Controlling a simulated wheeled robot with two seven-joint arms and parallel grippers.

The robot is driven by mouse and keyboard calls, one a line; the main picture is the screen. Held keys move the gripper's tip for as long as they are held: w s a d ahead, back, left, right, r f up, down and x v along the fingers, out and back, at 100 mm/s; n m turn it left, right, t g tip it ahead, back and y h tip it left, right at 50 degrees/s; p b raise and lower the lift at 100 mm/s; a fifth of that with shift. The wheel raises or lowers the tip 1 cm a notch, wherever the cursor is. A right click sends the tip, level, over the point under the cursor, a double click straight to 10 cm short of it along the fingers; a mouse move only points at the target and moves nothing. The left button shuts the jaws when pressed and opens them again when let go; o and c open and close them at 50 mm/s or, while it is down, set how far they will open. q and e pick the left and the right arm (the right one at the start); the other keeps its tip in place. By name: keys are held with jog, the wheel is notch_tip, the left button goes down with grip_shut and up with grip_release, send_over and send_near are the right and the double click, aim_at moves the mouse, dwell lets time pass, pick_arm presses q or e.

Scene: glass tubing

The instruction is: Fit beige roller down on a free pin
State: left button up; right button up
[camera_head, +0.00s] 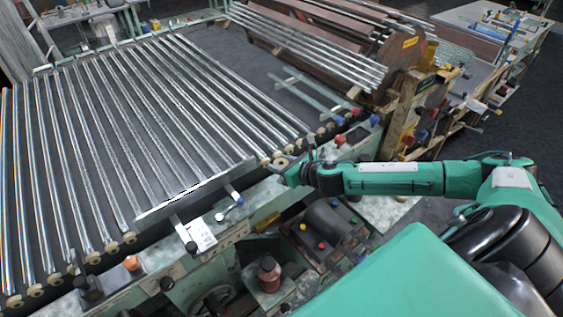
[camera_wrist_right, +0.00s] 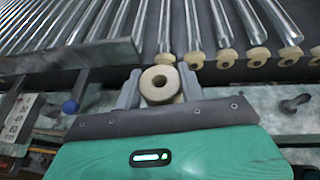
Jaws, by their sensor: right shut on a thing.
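My right gripper (camera_wrist_right: 160,85) is shut on a beige roller (camera_wrist_right: 160,82), a ring with a dark centre hole that faces the wrist camera. The gripper also shows in the head view (camera_head: 281,168), at the near edge of the tube bed, where the held roller is hard to tell apart. More beige rollers (camera_wrist_right: 226,58) sit in a row just beyond it, at the tube ends. The row also shows in the head view (camera_head: 111,247). I cannot make out a bare pin; the gripper and held roller hide part of the row. My left gripper is not in view.
Long glass tubes (camera_head: 120,130) fill the bed on the left. A flat metal bar (camera_head: 195,190) lies across the tube ends left of the gripper. A blue-knobbed lever (camera_wrist_right: 71,106) stands left of the gripper. A dark hooked handle (camera_wrist_right: 293,103) is at its right.

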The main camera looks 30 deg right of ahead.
jog(key=shift+f+p, duration=0.1)
jog(key=shift+p, duration=0.75)
dwell(1.6)
jog(key=shift+f+b, duration=1.6)
jog(key=shift+f, duration=0.8)
jog(key=o, duration=1)
jog(key=shift+o, duration=0.2)
jog(key=shift+s, duration=0.1)
jog(key=shift+s+d, duration=0.15)
jog(key=shift+s, duration=0.1)
jog(key=b+v, duration=0.4)
jog(key=v, duration=0.9)
jog(key=shift+r, duration=0.2)
